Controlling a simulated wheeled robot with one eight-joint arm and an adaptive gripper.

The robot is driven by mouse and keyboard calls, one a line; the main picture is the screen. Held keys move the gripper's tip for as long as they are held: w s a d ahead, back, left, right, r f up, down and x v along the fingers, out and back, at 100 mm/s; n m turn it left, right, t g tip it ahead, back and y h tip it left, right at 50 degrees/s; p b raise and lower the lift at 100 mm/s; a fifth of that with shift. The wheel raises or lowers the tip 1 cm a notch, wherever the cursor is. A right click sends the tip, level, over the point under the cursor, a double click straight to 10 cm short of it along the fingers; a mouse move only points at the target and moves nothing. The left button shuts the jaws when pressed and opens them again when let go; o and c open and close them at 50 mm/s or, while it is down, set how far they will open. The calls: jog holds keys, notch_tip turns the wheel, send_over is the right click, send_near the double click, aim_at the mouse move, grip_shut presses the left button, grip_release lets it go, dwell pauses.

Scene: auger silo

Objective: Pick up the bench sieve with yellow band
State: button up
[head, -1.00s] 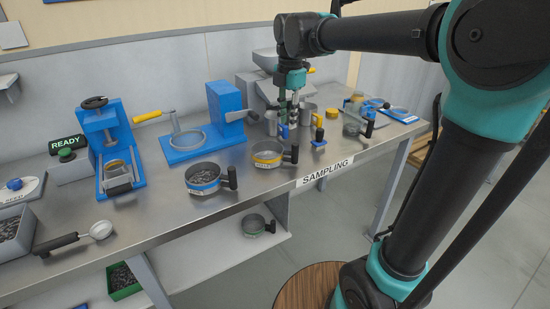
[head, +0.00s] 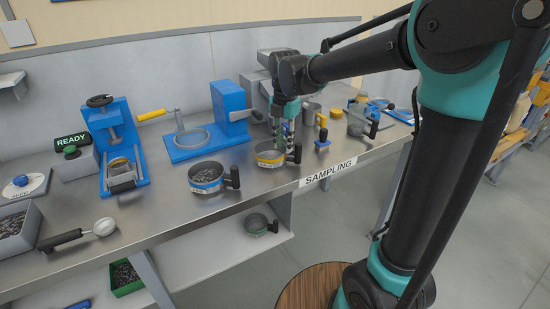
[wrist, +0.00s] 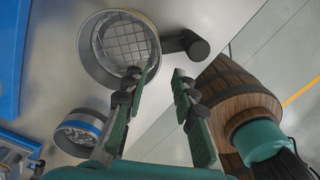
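The bench sieve with yellow band (head: 267,159) stands on the steel bench near its front edge, its dark handle (head: 296,153) to the right. In the wrist view the sieve (wrist: 92,65) shows its mesh and looks empty, with the handle (wrist: 186,45) pointing right. My gripper (head: 285,143) points down at the handle side of the sieve and hides part of its rim. In the wrist view its two fingers (wrist: 160,78) are apart with nothing between them, just short of the sieve's rim and handle in the picture.
A blue-banded sieve (head: 206,185) with dark grains stands to the left. A blue stand with a ring (head: 190,140) is behind it. A small blue-based item (head: 322,143) and another sieve (head: 358,127) stand to the right.

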aim_at(283, 156)
jog(key=shift+f, duration=2.75)
grip_shut()
